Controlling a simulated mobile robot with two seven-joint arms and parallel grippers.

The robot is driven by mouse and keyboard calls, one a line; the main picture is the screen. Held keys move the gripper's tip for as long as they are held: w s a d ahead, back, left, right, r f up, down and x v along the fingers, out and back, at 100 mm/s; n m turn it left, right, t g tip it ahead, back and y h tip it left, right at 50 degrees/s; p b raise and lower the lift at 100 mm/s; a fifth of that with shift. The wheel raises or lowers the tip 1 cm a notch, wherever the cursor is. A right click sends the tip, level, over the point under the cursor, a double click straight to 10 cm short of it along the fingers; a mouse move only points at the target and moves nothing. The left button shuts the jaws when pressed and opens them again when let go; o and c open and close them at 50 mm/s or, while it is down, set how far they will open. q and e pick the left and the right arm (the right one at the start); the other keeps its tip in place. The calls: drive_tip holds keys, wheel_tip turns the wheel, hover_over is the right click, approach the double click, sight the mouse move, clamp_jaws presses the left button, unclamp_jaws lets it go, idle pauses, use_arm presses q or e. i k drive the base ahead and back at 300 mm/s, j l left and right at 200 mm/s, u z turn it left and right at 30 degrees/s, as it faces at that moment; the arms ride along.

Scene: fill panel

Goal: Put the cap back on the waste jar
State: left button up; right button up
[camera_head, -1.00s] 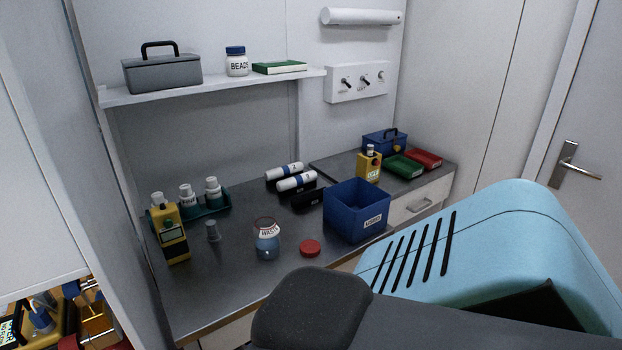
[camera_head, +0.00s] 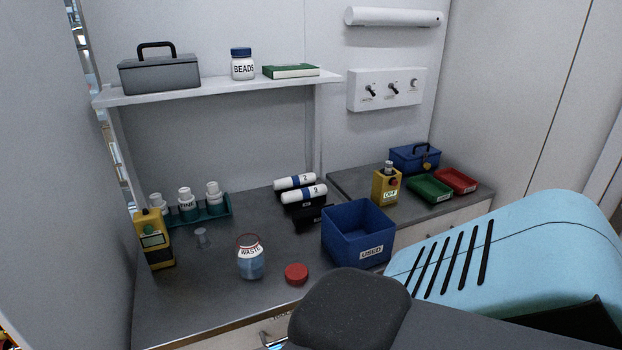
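The waste jar (camera_head: 251,262) is a clear jar with a white WASTE label, a red line at its rim and bluish contents. It stands upright and uncapped on the grey worktop (camera_head: 200,305), near its front edge. The red cap (camera_head: 296,273) lies on the worktop just right of the jar, apart from it. Neither of my grippers is in view, and nothing touches the jar or the cap.
A blue USED bin (camera_head: 358,238) stands right of the cap. A small grey piece (camera_head: 202,238), a yellow device (camera_head: 154,240) and a teal rack (camera_head: 216,208) with bottles are to the left. Black holders with white cylinders (camera_head: 303,193) are behind. The worktop around the jar is mostly clear.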

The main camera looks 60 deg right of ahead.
sight(249, 251)
drive_tip(key=k+l, duration=0.15)
drive_tip(key=l, duration=0.2)
drive_tip(key=k+l, duration=0.1)
drive_tip(key=l, duration=0.2)
drive_tip(key=k+l, duration=0.15)
drive_tip(key=l, duration=0.2)
drive_tip(key=k+l, duration=0.15)
drive_tip(key=l, duration=0.15)
drive_tip(key=k+l, duration=0.1)
drive_tip(key=l, duration=0.25)
